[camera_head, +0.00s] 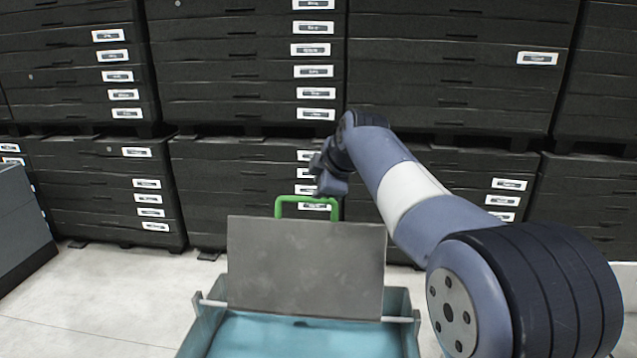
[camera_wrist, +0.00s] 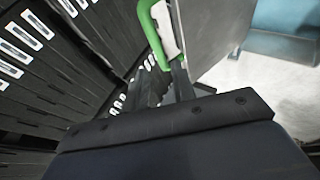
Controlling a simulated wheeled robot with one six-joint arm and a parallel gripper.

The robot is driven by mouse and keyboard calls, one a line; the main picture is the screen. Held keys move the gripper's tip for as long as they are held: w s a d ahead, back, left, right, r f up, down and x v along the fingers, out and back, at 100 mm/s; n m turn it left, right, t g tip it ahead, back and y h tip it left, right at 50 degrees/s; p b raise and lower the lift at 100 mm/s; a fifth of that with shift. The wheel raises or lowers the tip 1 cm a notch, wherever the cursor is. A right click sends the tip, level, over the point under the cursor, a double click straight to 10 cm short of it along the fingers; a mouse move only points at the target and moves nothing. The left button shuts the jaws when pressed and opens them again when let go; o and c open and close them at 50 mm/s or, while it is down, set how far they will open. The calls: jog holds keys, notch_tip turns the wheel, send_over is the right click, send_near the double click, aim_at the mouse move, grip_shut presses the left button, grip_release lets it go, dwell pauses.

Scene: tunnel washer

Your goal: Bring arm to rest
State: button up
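My arm reaches from the lower right of the head view to the middle. My gripper (camera_head: 328,180) hangs just above the right end of a green handle (camera_head: 306,201). In the wrist view, the dark fingers of my gripper (camera_wrist: 165,85) show with a gap between them, and nothing is clearly held. The green handle (camera_wrist: 152,30) is close beyond the fingertips; whether they touch it I cannot tell. The handle is at the top edge of a grey panel (camera_head: 305,265), which stands upright in a teal bin (camera_head: 205,325).
Stacked black drawer cases (camera_head: 245,60) with white labels form a wall behind. A dark grey box (camera_head: 20,225) stands at the far left. Pale floor (camera_head: 110,295) is clear left of the bin. The panel (camera_wrist: 210,30) is close beside the fingers in the wrist view.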

aim_at(306, 202)
jog(key=p+x, duration=0.2)
jog(key=x, duration=0.8)
jog(key=shift+w+a+f, duration=0.1)
jog(key=shift+w+f, duration=0.1)
jog(key=shift+f, duration=0.15)
jog(key=shift+s+r, duration=0.1)
